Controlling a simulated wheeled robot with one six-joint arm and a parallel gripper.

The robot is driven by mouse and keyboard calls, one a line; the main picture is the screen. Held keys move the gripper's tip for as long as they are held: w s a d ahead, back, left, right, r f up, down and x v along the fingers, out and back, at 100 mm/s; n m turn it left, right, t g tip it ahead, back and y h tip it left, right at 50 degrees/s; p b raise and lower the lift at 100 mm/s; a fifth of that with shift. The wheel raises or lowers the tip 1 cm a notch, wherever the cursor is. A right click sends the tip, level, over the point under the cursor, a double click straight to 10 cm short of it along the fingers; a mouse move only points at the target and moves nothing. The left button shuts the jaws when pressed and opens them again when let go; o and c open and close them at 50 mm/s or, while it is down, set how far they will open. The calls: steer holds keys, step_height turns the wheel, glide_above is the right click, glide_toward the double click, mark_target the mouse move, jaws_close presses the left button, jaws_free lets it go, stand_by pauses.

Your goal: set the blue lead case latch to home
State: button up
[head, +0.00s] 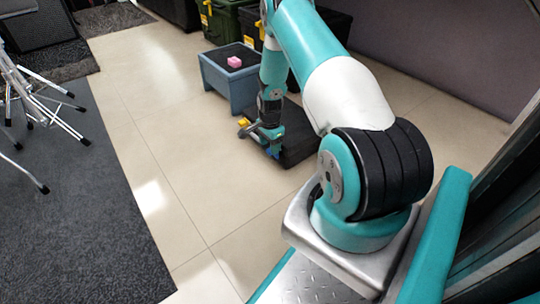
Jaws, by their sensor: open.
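My gripper (257,137) hangs at the end of my teal and white arm, low beside a dark flat block (302,138) on the floor. It is open. Small yellow and blue parts show around its fingers, too small to tell whether they belong to the gripper or to something else. I cannot make out a latch on the box. My arm hides part of the box's right side and some of the dark block.
A green case (222,20) with yellow latches stands at the back, with dark cases beside it, partly behind my arm. A chrome-legged stand (35,90) is on the dark carpet (70,220) at left. The tiled floor (165,130) between is clear.

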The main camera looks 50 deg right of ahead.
steer(key=shift+f+b, duration=0.4)
steer(key=shift+f, duration=0.8)
steer(key=c, duration=0.9)
steer(key=shift+o, duration=0.2)
steer(key=shift+s+d+r+y+p, duration=0.1)
steer(key=shift+d+r+y+p, duration=0.25)
steer(key=shift+y+p, duration=0.3)
steer(key=shift+f, duration=0.2)
steer(key=o, duration=0.9)
steer(key=shift+c, duration=0.2)
